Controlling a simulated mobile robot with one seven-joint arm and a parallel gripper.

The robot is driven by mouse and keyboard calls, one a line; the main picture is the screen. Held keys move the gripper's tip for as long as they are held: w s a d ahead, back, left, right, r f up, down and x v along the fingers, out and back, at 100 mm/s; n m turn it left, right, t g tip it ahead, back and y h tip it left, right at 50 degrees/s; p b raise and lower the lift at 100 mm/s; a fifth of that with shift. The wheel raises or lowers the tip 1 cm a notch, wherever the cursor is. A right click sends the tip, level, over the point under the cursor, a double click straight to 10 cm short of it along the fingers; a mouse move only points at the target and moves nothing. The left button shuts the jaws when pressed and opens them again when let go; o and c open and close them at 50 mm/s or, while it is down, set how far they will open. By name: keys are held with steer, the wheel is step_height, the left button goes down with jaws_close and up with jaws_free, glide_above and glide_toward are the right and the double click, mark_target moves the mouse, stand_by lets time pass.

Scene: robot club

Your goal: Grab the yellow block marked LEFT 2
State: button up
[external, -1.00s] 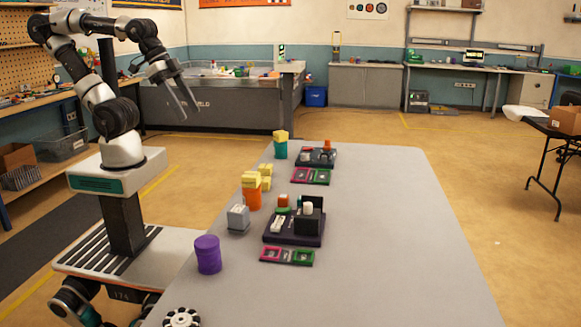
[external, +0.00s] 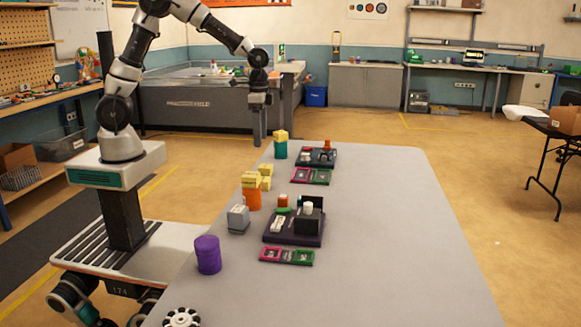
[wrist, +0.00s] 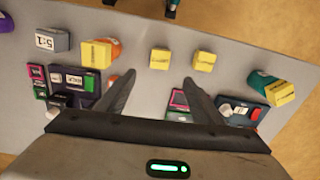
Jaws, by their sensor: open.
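Several yellow blocks show, and I cannot read which is marked LEFT 2. In the wrist view two sit apart on the grey table: one yellow block (wrist: 159,59) beyond the gap between my fingers, another (wrist: 204,61) to its right. A third yellow block (wrist: 96,53) is on an orange cylinder (wrist: 112,48), and a fourth (wrist: 283,92) is on a teal cylinder (wrist: 262,80). In the external view the loose blocks (external: 265,183) stand beside the orange cylinder (external: 252,199). My gripper (wrist: 159,80) is open and empty, pointing down above the table; it shows in the external view (external: 259,125).
A grey block (external: 238,219) and a purple cylinder (external: 208,255) stand along the table's left edge. Two dark trays (external: 292,240) (external: 316,160) with small parts lie near the blocks, with pink and green card holders (external: 287,256) in front. The table's right side is clear.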

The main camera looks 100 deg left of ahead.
steer(key=b, duration=0.2)
glide_above(263, 179)
steer(key=f, duration=1.1)
steer(key=shift+s+f, duration=0.3)
steer(key=shift+f, duration=0.05)
steer(key=shift+w+a+f+b, duration=0.1)
steer(key=shift+f+b, duration=0.1)
steer(key=shift+f, duration=1.15)
steer(key=shift+w+a+f+b, duration=0.1)
steer(key=shift+f+b, duration=0.1)
steer(key=shift+f, duration=1.1)
steer(key=c, duration=1.2)
